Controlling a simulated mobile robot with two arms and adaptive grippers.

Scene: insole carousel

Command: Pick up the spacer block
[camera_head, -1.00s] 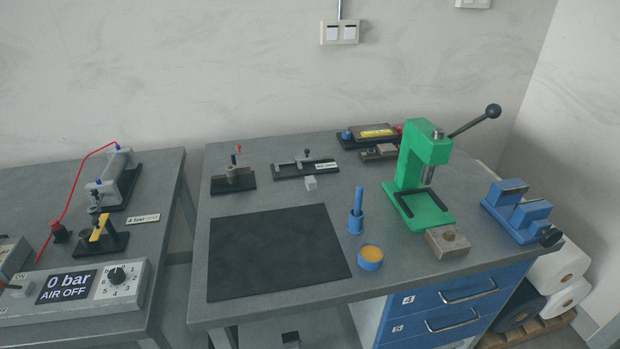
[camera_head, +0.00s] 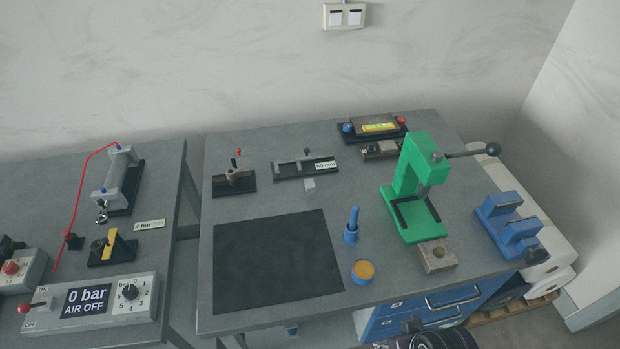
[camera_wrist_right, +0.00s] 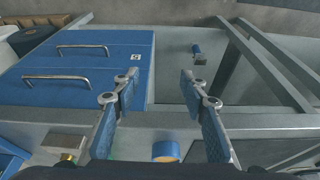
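A small light grey block (camera_head: 309,183), which looks like the spacer block, lies on the grey bench just in front of the black fixture (camera_head: 304,168) labelled 50 mm. Nothing touches it from my side. Part of my right arm shows dark at the bottom edge of the head view, below the drawers. In the right wrist view my right gripper (camera_wrist_right: 159,88) is open and empty, its blue-padded fingers apart, in front of the bench edge and drawers. The spacer block is not visible in that view. My left gripper is in neither view.
A black mat (camera_head: 278,262) covers the front left of the bench. Blue drawers (camera_head: 430,306) sit below.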

